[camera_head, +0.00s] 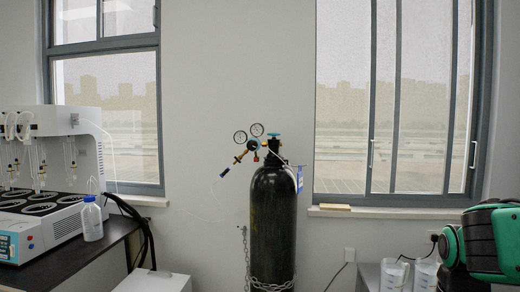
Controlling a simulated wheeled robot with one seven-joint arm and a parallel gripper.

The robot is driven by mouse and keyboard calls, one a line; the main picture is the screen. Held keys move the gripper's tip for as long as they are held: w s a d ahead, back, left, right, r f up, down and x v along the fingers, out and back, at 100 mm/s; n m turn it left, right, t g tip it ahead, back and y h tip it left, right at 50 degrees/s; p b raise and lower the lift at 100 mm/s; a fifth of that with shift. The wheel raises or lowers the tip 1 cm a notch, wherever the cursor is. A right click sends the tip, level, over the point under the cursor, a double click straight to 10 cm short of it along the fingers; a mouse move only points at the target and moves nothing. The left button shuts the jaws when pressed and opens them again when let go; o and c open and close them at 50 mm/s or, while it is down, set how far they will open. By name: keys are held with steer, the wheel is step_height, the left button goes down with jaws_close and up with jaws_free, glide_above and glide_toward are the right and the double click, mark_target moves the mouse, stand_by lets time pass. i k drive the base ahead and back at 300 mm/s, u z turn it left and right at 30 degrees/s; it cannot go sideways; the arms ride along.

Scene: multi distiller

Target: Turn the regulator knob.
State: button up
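A regulator (252,146) with two round gauges (240,137) sits at the top left of a tall black gas cylinder (272,215) in the middle of the view. A small dark round part at the regulator's middle looks like its knob, but it is too small to be sure. A brass fitting (238,158) points down to the left, with a thin clear tube. A green handwheel (273,135) tops the cylinder valve. My green and black arm shows at the lower right, well apart from the cylinder. My gripper is not in view.
The cylinder stands upright with a chain (270,286) around its lower part. White jugs (395,274) stand at lower right.

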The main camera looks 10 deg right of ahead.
mark_target(252, 145)
steer(key=u, duration=0.35)
steer(key=i, duration=0.9)
steer(key=u, duration=0.6)
